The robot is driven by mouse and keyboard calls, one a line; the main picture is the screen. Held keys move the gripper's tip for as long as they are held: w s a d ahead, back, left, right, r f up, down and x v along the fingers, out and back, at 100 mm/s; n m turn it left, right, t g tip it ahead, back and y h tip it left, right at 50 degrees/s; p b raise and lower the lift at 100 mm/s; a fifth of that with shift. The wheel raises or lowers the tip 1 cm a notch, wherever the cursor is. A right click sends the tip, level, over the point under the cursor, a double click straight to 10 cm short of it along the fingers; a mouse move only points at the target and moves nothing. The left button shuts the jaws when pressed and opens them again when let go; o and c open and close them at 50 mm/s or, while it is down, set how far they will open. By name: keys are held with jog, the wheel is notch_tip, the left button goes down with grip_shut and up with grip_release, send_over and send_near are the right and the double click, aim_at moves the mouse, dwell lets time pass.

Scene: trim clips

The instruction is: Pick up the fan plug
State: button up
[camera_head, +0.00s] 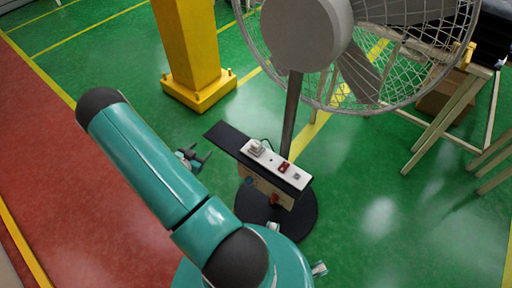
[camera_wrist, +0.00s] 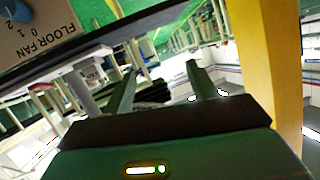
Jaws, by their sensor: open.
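A pale grey plug (camera_head: 256,147), apparently the fan plug, sits on the left end of a white power strip (camera_head: 270,161), with a dark cord beside it. The strip lies on a dark narrow shelf (camera_head: 228,138) in front of the fan's pole. My gripper (camera_head: 203,158) is left of the shelf and the plug, apart from both. In the wrist view my gripper (camera_wrist: 163,80) has its two fingers spread with nothing between them.
A red switch (camera_head: 284,167) is on the strip. The panel below carries a blue knob (camera_head: 249,181) and a red knob (camera_head: 275,199). The large caged fan (camera_head: 305,35) stands behind on a round dark base (camera_head: 305,215). A yellow column (camera_head: 188,50) stands behind my gripper. Wooden trestles are at right.

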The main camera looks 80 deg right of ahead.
aim_at(254, 148)
jog(key=s+f+g+h, duration=0.1)
jog(key=s+f+g, duration=0.15)
jog(key=s, duration=0.45)
jog(key=s+f+g+h, duration=0.2)
jog(key=s+g, duration=0.1)
jog(key=s, duration=0.4)
jog(key=shift+m+t, duration=0.25)
jog(key=shift+m, duration=0.15)
jog(key=x, duration=0.5)
jog(key=s+x, duration=0.1)
jog(key=x, duration=0.2)
jog(key=shift+w+a+f, duration=0.1)
jog(key=shift+a+f, duration=0.15)
jog(key=x, duration=0.5)
jog(key=shift+s+d+r, duration=0.15)
jog(key=shift+s+d, duration=0.1)
jog(key=shift+s, duration=0.05)
jog(key=shift+c, duration=0.5)
jog(key=c, duration=1)
